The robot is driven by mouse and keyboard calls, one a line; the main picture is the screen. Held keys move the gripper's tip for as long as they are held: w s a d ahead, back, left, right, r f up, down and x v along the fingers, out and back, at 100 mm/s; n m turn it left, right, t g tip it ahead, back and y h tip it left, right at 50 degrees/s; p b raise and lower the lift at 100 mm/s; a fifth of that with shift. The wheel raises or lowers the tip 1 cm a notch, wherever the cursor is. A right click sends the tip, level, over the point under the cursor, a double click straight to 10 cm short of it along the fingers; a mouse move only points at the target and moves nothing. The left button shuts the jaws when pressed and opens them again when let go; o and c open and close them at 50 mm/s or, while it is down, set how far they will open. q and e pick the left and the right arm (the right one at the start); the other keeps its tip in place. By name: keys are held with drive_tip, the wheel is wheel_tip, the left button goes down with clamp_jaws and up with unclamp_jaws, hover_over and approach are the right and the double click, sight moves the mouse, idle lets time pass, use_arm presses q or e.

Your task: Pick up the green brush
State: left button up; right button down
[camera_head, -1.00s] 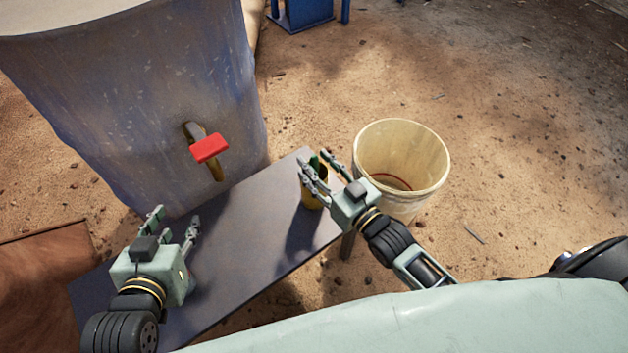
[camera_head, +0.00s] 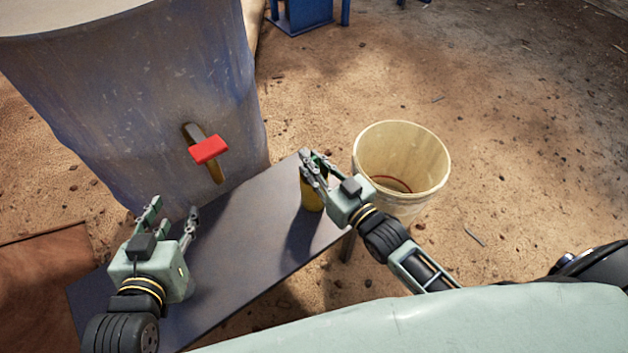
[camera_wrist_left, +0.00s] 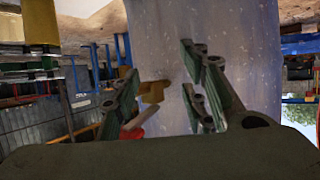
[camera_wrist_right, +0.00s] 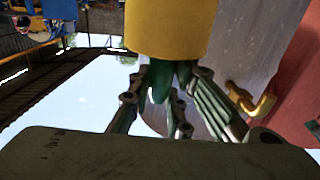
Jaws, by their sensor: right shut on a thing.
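The green brush (camera_wrist_right: 160,84) shows in the right wrist view, between the fingers of my right gripper. Its lower part is hidden in the yellow cup (camera_wrist_right: 166,28). In the head view the yellow cup (camera_head: 311,196) stands at the far right end of the dark bench, and the brush is mostly hidden by my fingers. My right gripper (camera_head: 315,166) is at the cup's top, shut on the brush. My left gripper (camera_head: 172,217) is open and empty above the bench's near left part.
The dark bench (camera_head: 245,240) is mostly bare. A large blue-grey drum (camera_head: 150,100) with a red-handled tap (camera_head: 209,150) stands behind it. A cream bucket (camera_head: 420,155) stands on the ground just right of the cup and my right gripper.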

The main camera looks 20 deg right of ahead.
use_arm(q)
drive_tip(key=shift+s+f, duration=0.1)
use_arm(e)
drive_tip(key=shift+r, duration=0.25)
wheel_tip(320, 180, up, 4)
drive_tip(key=shift+r+p, duration=0.15)
drive_tip(key=shift+p, duration=0.85)
wheel_tip(320, 180, up, 5)
drive_tip(key=shift+r+p, duration=0.1)
drive_tip(key=shift+p, duration=0.85)
use_arm(q)
drive_tip(key=s+a+f+g+y+p, duration=0.1)
drive_tip(key=s+a+f+g, duration=0.1)
drive_tip(key=s+f+g, duration=0.2)
drive_tip(key=s+a+f+g+y+p, duration=0.1)
drive_tip(key=s+a+f+g, duration=0.2)
drive_tip(key=s, duration=0.7)
drive_tip(key=shift+s+f+n+g+y+p, duration=0.15)
drive_tip(key=shift+f+n+g+y+p, duration=0.15)
drive_tip(key=shift+f+g, duration=1.35)
use_arm(e)
wheel_tip(320, 180, up, 8)
use_arm(q)
drive_tip(key=shift+a+f+t, duration=0.15)
drive_tip(key=shift+f+t, duration=0.15)
drive_tip(key=shift+t, duration=0.05)
